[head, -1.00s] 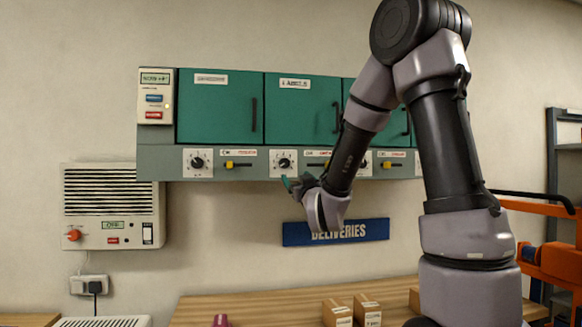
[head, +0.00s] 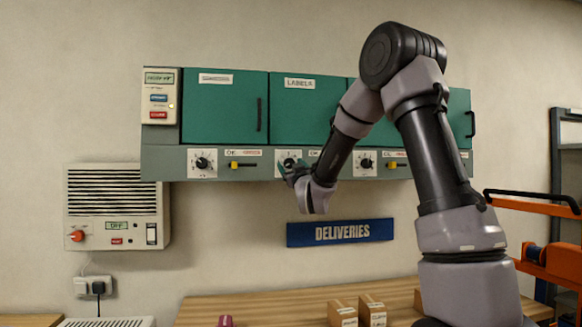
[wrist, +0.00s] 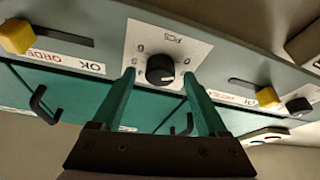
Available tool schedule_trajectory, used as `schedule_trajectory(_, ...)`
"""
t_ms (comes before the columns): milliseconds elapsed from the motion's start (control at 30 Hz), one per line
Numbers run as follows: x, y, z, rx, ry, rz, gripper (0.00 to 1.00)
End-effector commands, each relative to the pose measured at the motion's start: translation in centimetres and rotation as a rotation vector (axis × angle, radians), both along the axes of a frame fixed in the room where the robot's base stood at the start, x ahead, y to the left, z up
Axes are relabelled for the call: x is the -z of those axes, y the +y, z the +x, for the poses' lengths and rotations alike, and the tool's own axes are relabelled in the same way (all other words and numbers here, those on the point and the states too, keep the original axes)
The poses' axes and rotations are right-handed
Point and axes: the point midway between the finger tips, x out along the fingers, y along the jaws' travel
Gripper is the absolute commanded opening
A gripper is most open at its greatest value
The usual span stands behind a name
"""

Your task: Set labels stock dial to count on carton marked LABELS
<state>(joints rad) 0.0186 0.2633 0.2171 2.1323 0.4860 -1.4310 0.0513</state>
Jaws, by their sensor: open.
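The LABELS cabinet door (head: 307,105) is green and closed. Below it, the labels stock dial (head: 289,160) has a black knob on a white plate, partly covered by my gripper in the head view. My gripper (wrist: 159,75) is open. In the wrist view, its two green fingers reach up to either side of the dial knob (wrist: 160,69), with the knob between the tips; I cannot tell whether they touch it. Small cartons (head: 342,314) stand on the wooden bench at the bottom; their print is too small to read.
A yellow slider (head: 240,165) lies left of the dial, with another dial (head: 202,162) further left. A blue DELIVERIES sign (head: 341,232) is below my gripper. A wall heater unit (head: 117,207) is at left; orange equipment (head: 550,262) is at right.

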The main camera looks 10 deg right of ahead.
Motion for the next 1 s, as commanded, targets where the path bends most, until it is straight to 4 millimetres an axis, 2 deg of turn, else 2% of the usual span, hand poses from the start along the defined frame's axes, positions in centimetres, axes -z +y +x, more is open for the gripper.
schedule_trajectory(267,-0.05,0.02,0.15,-0.001,0.000,0.000,0.76)
schedule_trajectory(467,-0.04,0.02,0.14,-0.001,0.000,0.000,0.04)
schedule_trajectory(500,-0.04,0.02,0.13,-0.001,0.000,0.000,0.00)
schedule_trajectory(767,-0.03,0.08,0.13,-0.001,0.000,0.024,0.00)
schedule_trajectory(1000,-0.01,0.16,0.16,-0.001,0.000,0.139,0.00)
